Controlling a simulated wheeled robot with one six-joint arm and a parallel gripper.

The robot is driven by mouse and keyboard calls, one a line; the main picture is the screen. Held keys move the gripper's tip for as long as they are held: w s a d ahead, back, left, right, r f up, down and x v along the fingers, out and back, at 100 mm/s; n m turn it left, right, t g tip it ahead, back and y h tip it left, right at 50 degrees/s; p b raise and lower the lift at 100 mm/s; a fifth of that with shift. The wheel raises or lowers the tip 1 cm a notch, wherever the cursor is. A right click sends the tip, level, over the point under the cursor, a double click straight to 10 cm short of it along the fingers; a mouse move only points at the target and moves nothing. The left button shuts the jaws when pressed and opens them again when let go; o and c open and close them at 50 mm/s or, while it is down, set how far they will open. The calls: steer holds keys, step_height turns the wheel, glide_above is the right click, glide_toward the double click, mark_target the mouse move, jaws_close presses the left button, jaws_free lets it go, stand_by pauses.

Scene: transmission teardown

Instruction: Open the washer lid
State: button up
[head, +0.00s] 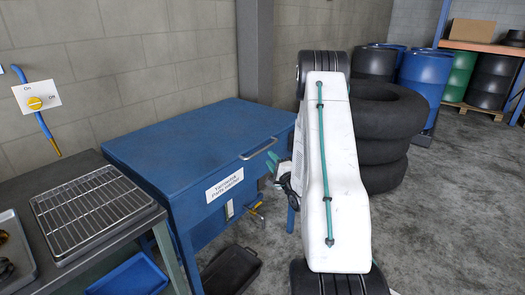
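The blue parts washer stands against the wall at the left centre in the head view. Its flat lid (195,140) is closed, with a metal handle (258,149) on its front edge at the right and a white label (224,185) on its front face. My gripper (272,165) is just in front of the washer, to the right of the label and a little below the handle. It shows small with greenish fingers, partly hidden behind my white arm. I cannot tell whether its fingers are apart or whether it touches the washer.
A bench with a wire rack (92,208) stands left of the washer. A black tray (231,270) and a blue tray (130,277) lie low. Stacked tyres (388,135) and barrels stand behind my arm. The floor at right is clear.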

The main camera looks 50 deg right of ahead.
mark_target(263, 149)
steer(key=x, duration=0.7)
steer(key=shift+w+d+r, duration=0.15)
steer(key=shift+w+r, duration=0.05)
steer(key=shift+w, duration=0.1)
jaws_close()
